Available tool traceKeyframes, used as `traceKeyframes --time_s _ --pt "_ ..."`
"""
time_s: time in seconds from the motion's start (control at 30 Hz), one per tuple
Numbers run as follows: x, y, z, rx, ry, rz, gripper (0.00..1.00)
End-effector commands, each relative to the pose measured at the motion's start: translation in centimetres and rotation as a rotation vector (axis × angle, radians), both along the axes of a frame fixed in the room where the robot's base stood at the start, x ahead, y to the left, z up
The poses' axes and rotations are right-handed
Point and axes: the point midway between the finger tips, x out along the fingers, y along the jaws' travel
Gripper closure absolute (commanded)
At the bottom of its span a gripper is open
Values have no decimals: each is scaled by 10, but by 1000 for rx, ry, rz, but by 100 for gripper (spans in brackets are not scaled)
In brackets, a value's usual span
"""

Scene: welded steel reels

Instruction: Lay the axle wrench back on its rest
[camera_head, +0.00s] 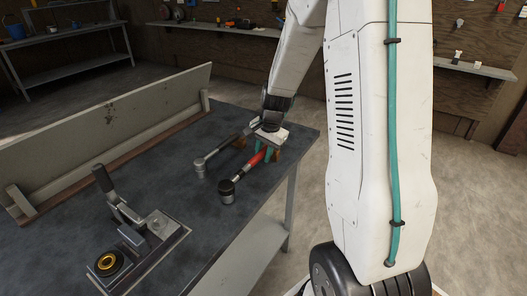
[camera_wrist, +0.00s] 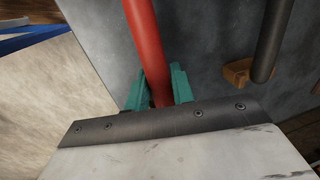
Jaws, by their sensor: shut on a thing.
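A wrench with a red handle (camera_head: 249,164) and a dark socket head (camera_head: 227,188) is held over the dark workbench, its head towards the front. My gripper (camera_head: 264,148) has teal fingers shut on the red handle, which also shows between them in the wrist view (camera_wrist: 148,50). I cannot tell whether the head touches the bench. A brown wooden rest block (camera_head: 276,154) shows just right of my fingers, partly hidden by them. A second, grey wrench (camera_head: 220,147) lies to the left, its handle over another wooden block (camera_wrist: 236,73).
A clamp fixture (camera_head: 133,240) with a raised lever and yellow ring stands at the front left of the bench (camera_head: 190,215). A long grey panel (camera_head: 115,120) runs along the bench's left side. The bench between the fixture and wrenches is clear.

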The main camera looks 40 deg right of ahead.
Motion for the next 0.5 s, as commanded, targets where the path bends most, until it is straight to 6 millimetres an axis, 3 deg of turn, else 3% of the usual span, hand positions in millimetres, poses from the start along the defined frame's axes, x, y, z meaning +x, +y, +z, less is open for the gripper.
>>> traceKeyframes --time_s 0.33,0.37,0.4,0.43,0.5 --pt "0 0 -7 0 0 0 100" --pt "0 0 -7 0 0 0 71" --pt "0 0 -7 0 0 0 59" --pt "0 0 -7 0 0 0 51" --pt "0 0 -7 0 0 0 51"
